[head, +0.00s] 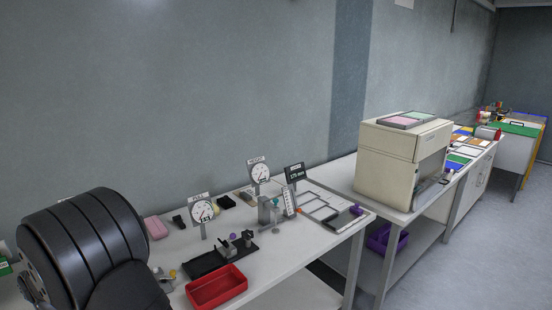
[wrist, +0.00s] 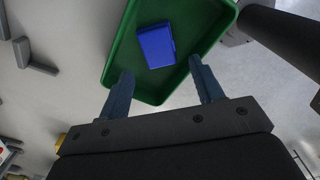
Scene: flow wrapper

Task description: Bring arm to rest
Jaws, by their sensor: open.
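My gripper (wrist: 163,92) shows in the wrist view with its two blue-grey fingers spread wide apart and nothing between them. Beyond the fingers is a green tray (wrist: 122,50) with a blue block (wrist: 156,46) lying in it. The fingertips overlap the tray's near part in the picture; I cannot tell how far above it they are. In the head view, a large black ribbed part of my arm fills the lower left, and the gripper itself is out of that view.
In the head view, a white bench holds dial gauges (head: 202,211), a red tray (head: 216,288), a black fixture (head: 203,263) and a pink block (head: 155,227). A beige machine (head: 388,158) stands on the bench further right. The floor at the right is clear.

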